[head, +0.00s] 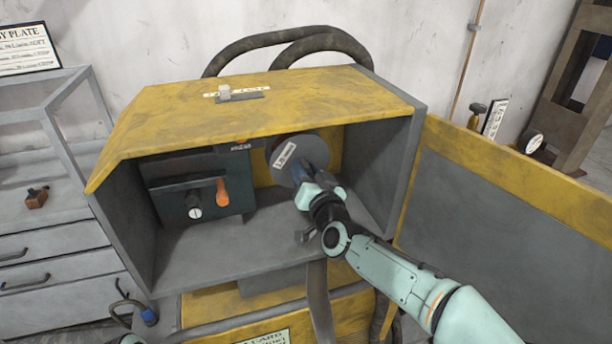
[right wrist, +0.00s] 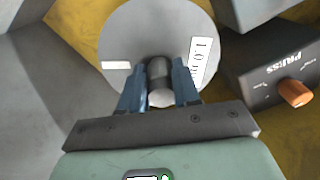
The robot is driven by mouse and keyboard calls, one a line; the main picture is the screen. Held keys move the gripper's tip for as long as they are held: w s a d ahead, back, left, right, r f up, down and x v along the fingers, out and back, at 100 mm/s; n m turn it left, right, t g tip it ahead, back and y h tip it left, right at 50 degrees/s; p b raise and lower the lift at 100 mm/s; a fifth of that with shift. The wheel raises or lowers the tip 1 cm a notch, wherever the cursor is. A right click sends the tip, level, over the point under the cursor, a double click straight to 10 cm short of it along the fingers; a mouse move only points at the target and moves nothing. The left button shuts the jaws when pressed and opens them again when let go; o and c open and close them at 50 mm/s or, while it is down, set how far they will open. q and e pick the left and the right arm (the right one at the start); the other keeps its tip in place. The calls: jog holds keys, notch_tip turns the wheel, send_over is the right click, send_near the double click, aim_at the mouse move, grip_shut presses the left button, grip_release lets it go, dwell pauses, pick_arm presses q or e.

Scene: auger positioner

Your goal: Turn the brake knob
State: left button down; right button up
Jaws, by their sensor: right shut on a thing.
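A round grey disc (head: 295,158) with a white label stands inside the open yellow and grey cabinet, towards its right side. In the right wrist view the disc (right wrist: 125,40) carries a label reading "1.0" and a short dark round grip (right wrist: 158,82) at its middle. My right gripper (head: 311,182) reaches in from the right. Its blue fingers (right wrist: 158,85) are closed on both sides of this grip. I cannot read any marking that names it as the brake knob. My left gripper is not in view.
Left of the disc is a dark control box with an orange handle (head: 222,192) and a small pale knob (head: 195,212). A box with an orange knob (right wrist: 295,92) is close right of the disc in the wrist view. The open yellow-edged door (head: 480,210) stands right of my arm.

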dwell(0.3)
jog(key=o, duration=1.1)
jog(key=shift+c, duration=0.2)
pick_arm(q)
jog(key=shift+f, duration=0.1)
pick_arm(e)
jog(key=shift+s, duration=0.1)
pick_arm(q)
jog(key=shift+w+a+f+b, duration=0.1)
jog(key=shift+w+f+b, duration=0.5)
jog(key=shift+b, duration=0.25)
pick_arm(e)
jog(key=v, duration=1.3)
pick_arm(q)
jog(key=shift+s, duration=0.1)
pick_arm(e)
jog(key=shift+s, duration=0.1)
